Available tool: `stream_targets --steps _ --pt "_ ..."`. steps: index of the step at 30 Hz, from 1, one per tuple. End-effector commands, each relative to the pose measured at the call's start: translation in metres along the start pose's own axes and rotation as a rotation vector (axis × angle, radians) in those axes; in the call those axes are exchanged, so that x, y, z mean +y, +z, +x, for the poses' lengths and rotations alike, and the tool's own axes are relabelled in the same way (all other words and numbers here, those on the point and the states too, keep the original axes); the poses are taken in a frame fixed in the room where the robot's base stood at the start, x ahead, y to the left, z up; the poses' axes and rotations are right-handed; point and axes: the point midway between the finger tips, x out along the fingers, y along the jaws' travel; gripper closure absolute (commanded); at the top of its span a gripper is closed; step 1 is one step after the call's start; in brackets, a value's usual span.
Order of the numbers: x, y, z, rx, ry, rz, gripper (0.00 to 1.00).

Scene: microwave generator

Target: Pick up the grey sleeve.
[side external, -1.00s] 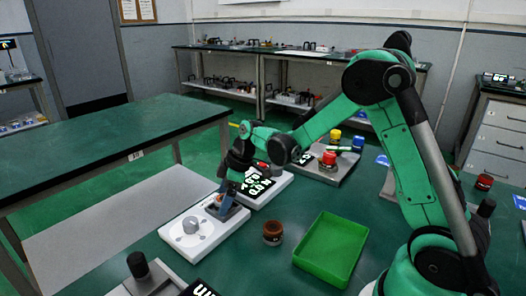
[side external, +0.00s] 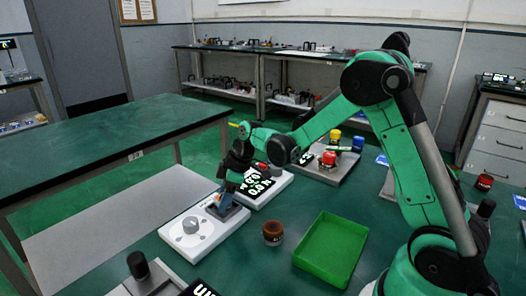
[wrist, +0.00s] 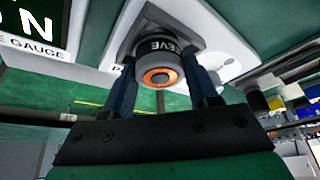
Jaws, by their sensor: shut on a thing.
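The sleeve (wrist: 153,50) shows in the wrist view as a dark grey cylinder with part of the lettering "SLEEVE" on its side and an orange ring around its open end. My gripper (wrist: 165,85) has one finger on each side of it and is shut on it. A grey square piece lies behind the sleeve, on a white panel. In the side view my gripper (side external: 225,205) is low over the far end of the white panel (side external: 175,250). The fingers mostly hide the sleeve there, and I cannot tell whether it is clear of the panel.
A grey knob (side external: 191,225) is on the same white panel. An empty green tray (side external: 331,250) and a brown round part (side external: 272,233) stand to the right. A gauge panel (side external: 265,185) with large white digits is behind my gripper. A board with red and yellow parts is further back.

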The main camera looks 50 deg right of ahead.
Motion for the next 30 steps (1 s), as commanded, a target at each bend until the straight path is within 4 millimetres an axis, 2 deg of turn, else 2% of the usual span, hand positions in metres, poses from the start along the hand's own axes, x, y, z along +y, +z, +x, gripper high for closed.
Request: stream_targets --steps 5,8,21,25,30 --pt "0.0 -0.005 -0.012 0.0 0.0 0.0 1.0" --pt "-0.001 -0.011 -0.028 0.0 0.0 0.0 1.0" --pt "-0.001 -0.056 -0.136 0.0 0.0 0.0 1.0" --pt "0.0 -0.066 -0.159 0.0 0.0 0.0 1.0" --pt "0.0 -0.073 -0.176 0.0 0.0 0.0 1.0"
